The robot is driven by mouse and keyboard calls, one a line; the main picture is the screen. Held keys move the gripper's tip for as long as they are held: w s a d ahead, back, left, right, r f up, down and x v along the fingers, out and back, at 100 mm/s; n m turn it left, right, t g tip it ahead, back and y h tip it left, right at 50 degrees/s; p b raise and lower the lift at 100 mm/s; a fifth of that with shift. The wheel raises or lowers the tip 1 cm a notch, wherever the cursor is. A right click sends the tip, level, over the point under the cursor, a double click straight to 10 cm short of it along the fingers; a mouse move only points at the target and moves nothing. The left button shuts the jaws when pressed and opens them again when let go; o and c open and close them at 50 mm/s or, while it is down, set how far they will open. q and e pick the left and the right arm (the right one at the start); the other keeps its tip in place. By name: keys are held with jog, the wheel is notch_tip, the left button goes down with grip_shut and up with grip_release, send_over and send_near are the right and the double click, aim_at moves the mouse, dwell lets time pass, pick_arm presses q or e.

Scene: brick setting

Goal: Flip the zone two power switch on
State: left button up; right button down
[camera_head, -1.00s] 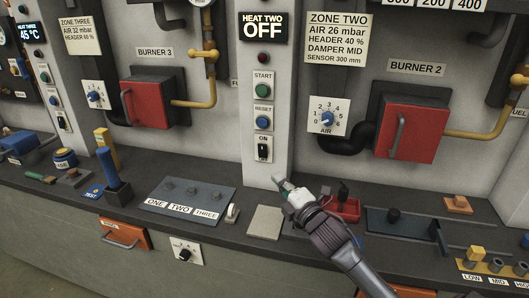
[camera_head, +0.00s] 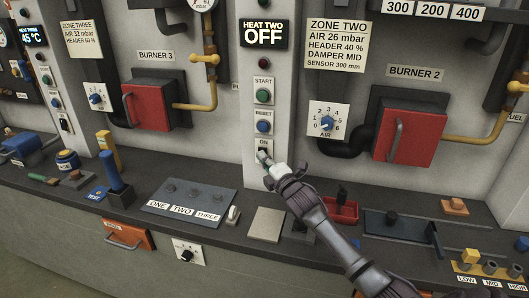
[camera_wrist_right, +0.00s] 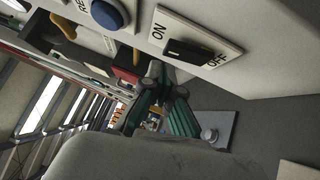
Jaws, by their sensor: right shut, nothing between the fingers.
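The zone two power switch (camera_head: 263,149) is a black rocker on a white plate under the RESET button, partly covered by my right gripper. In the right wrist view the whole switch (camera_wrist_right: 188,52) shows between its ON and OFF labels; I cannot tell its position. The HEAT TWO display (camera_head: 264,34) reads OFF. My right gripper (camera_head: 265,160) is shut and empty, its tip at the lower part of the switch in the head view. In the wrist view the green fingers (camera_wrist_right: 166,88) appear just off the plate; contact is unclear. My left gripper is not in view.
The blue RESET button (camera_head: 263,127) and green START button (camera_head: 263,96) sit above the switch. The ZONE TWO air dial (camera_head: 327,123) is to the right. A red tray (camera_head: 343,212) and grey pad (camera_head: 266,224) are on the ledge below.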

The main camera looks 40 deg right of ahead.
jog(key=shift+w+d+r, duration=0.1)
jog(key=shift+w+d, duration=0.4)
jog(key=shift+d, duration=0.1)
jog(key=shift+w+d+r+p, duration=0.15)
jog(key=shift+r+p, duration=0.25)
jog(key=shift+p, duration=0.35)
jog(key=shift+w+f+m+g+p, duration=0.1)
jog(key=shift+f+m+g+p, duration=0.05)
jog(key=shift+m+g+p, duration=0.15)
jog(key=shift+f, duration=0.1)
